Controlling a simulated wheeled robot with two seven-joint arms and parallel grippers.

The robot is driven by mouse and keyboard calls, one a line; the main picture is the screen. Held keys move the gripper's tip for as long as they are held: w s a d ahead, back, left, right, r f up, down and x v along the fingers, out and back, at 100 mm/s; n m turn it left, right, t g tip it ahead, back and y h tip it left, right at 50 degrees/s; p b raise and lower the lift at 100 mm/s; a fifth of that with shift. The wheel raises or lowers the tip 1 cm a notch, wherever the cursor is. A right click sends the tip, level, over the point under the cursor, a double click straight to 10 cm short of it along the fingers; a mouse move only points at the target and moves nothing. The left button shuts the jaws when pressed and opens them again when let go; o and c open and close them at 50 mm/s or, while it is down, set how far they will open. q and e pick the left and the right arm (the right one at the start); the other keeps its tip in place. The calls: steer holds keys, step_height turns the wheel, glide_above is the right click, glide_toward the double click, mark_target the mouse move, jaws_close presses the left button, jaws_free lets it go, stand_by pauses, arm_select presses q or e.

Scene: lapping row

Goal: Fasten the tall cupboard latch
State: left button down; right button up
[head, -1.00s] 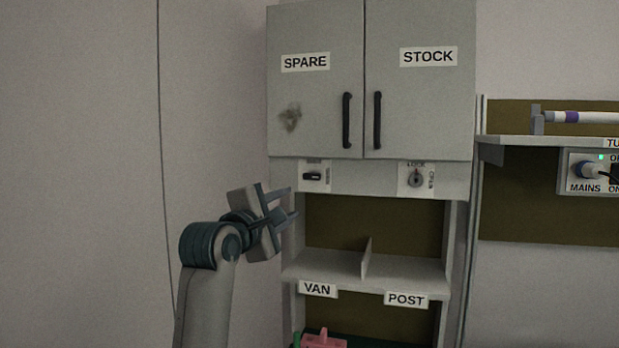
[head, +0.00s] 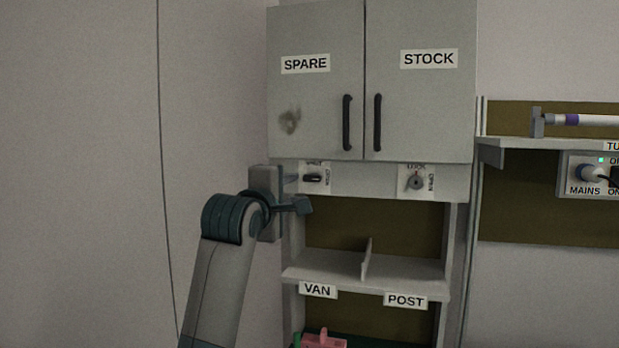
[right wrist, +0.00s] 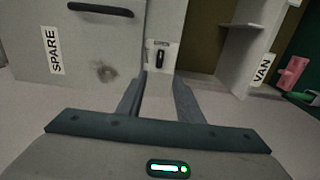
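The tall cupboard has two closed grey doors, SPARE (head: 317,100) and STOCK (head: 425,105). On the rail below SPARE, a small plate carries a black latch knob (head: 315,178), lying roughly level; it also shows in the right wrist view (right wrist: 160,57). Below STOCK is a round grey turn latch (head: 416,182) marked LOCK and OPEN. My right gripper (head: 297,193) is just left of the black knob, its fingers pointing toward the rail. In the right wrist view, its fingers (right wrist: 160,85) are apart and empty, with the knob beyond the gap. My left gripper is out of view.
Below the rail are open shelves labelled VAN (head: 318,290) and POST (head: 405,300), with a thin divider (head: 366,260). A pink object (head: 323,340) lies lower down. A wall stands close left of the cupboard. At right are a shelf (head: 540,141) and a MAINS socket box (head: 588,172).

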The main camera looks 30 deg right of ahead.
mark_target(311, 180)
steer(key=p+x, duration=0.6)
steer(key=x, duration=0.7)
steer(key=shift+w+d+r, duration=0.1)
steer(key=shift+w+d, duration=0.15)
steer(key=shift+d, duration=0.05)
steer(key=shift+w+d, duration=0.3)
steer(key=shift+c, duration=0.6)
steer(key=shift+f, duration=0.2)
jaws_close()
